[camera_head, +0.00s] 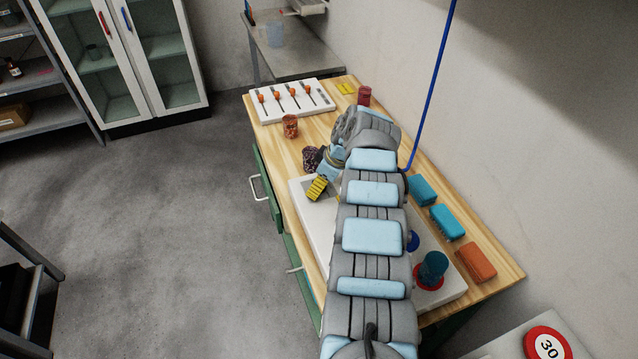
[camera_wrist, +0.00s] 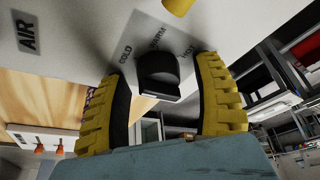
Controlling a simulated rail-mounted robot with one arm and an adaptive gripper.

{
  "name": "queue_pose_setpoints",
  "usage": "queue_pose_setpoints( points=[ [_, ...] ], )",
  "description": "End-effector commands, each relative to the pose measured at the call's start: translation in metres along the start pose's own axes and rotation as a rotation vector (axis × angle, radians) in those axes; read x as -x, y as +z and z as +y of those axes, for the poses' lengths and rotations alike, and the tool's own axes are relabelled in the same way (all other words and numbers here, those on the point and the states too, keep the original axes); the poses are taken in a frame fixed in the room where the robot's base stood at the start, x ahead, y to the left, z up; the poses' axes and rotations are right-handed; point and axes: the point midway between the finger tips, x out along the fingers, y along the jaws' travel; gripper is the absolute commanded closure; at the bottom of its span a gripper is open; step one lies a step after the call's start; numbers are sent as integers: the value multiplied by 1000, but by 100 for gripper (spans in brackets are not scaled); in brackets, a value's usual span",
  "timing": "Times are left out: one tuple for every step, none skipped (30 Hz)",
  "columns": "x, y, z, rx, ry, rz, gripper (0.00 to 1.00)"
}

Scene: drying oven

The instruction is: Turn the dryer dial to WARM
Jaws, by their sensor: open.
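The dryer dial (camera_wrist: 158,72) is a black knob on a pale panel in the wrist view. The labels COLD, WARM and HOT stand in an arc around its far side; I cannot tell for sure which one it points to. My gripper (camera_wrist: 170,58) has yellow ribbed fingers, one on each side of the dial. The fingers are open, with a gap visible around the knob. In the head view my gripper (camera_head: 318,188) is at the left side of the white dryer panel (camera_head: 309,215); the dial is hidden there.
A yellow part (camera_wrist: 178,6) sticks out of the panel beyond the labels, and an AIR label (camera_wrist: 25,38) is at left. On the wooden bench are a dark red cup (camera_head: 290,126), a white rack (camera_head: 291,99), blue boxes (camera_head: 447,222) and an orange box (camera_head: 476,261).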

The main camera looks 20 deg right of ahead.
Motion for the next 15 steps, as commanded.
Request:
queue_pose_setpoints(
  points=[
    [0, 0, 0, 0, 0, 0, 33],
    [0, 0, 0, 0, 0, 0, 33],
    [0, 0, 0, 0, 0, 0, 33],
    [0, 0, 0, 0, 0, 0, 33],
    [0, 0, 0, 0, 0, 0, 39],
    [0, 0, 0, 0, 0, 0, 51],
    [0, 0, 0, 0, 0, 0, 59],
    [0, 0, 0, 0, 0, 0, 68],
    [0, 0, 0, 0, 0, 0, 80],
    [0, 0, 0, 1, 0, 0, 88],
    [0, 0, 0, 1, 0, 0, 97],
    [0, 0, 0, 1, 0, 0, 98],
    [0, 0, 0, 1, 0, 0, 99],
    [0, 0, 0, 1, 0, 0, 99],
    [0, 0, 0, 1, 0, 0, 99]
  ],
)
